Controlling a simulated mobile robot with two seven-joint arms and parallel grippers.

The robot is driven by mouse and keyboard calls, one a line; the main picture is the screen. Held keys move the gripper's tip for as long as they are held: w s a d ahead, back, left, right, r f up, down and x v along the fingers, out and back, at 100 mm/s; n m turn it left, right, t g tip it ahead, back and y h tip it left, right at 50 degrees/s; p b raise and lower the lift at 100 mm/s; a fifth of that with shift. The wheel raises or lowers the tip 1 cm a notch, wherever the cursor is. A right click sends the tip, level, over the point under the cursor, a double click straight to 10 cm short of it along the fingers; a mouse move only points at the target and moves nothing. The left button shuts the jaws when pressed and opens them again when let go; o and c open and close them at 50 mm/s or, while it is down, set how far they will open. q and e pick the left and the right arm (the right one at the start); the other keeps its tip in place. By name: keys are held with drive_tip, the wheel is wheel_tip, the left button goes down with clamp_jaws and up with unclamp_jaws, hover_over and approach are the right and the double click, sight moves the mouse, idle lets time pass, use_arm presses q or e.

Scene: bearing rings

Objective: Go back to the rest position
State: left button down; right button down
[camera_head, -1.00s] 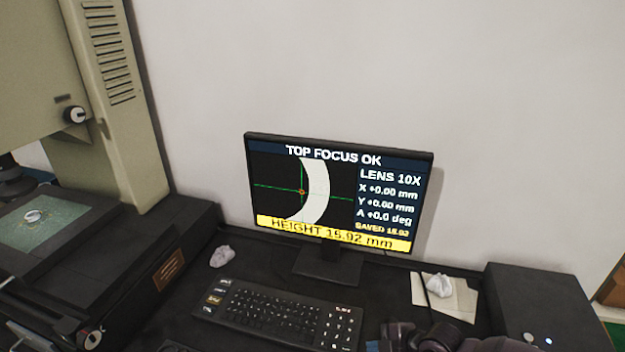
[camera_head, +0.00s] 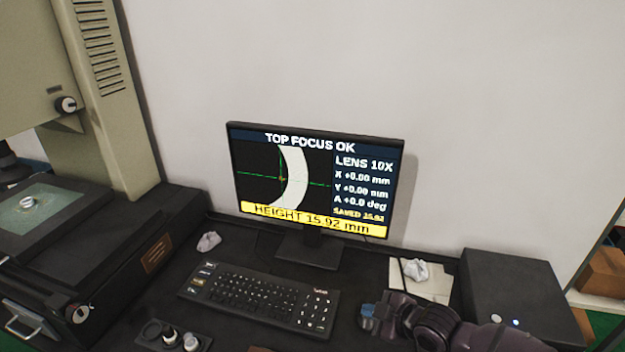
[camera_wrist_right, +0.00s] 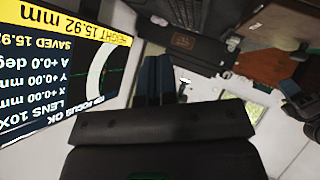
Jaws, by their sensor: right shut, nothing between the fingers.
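My right gripper (camera_head: 368,318) is at the lower right of the head view, in front of the monitor and to the right of the keyboard. Its bluish fingers are together and empty, and they also show in the right wrist view (camera_wrist_right: 153,80). My left gripper is not in the head view. A small bright metal ring (camera_head: 27,202) lies on the glass stage (camera_head: 48,214) of the measuring machine at the left, far from my right gripper.
The monitor (camera_head: 315,185) reads "TOP FOCUS OK" and height 15.92 mm. The keyboard (camera_head: 258,298) lies in front of it. A dark holder (camera_head: 160,335) with small knobs is at the bottom. Crumpled paper (camera_head: 415,270) and a black box (camera_head: 515,290) stand at the right.

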drive_tip(key=s+d+m+t+h, duration=0.1)
drive_tip(key=s+d+m+h, duration=0.1)
drive_tip(key=s+d+m, duration=0.2)
drive_tip(key=s+d+f+m+t+h, duration=0.1)
drive_tip(key=s+d+m+t+h, duration=0.1)
drive_tip(key=s+d+m, duration=0.2)
drive_tip(key=s+d+m+t+h, duration=0.2)
drive_tip(key=s+d+m, duration=0.2)
drive_tip(key=s+m, duration=0.1)
drive_tip(key=shift+s+d+f+h, duration=0.25)
drive_tip(key=shift+d+f+h, duration=0.05)
drive_tip(key=shift+d+h, duration=0.1)
drive_tip(key=shift+m+g+h, duration=0.6)
drive_tip(key=shift+m, duration=0.2)
drive_tip(key=s+f, duration=0.1)
drive_tip(key=s, duration=0.1)
drive_tip(key=s+d+f, duration=0.1)
drive_tip(key=s+f, duration=0.1)
drive_tip(key=s, duration=0.1)
drive_tip(key=s+d+f, duration=0.1)
drive_tip(key=s, duration=0.1)
drive_tip(key=shift+s+f, duration=0.15)
drive_tip(key=shift+f, duration=0.05)
drive_tip(key=shift+a, duration=0.1)
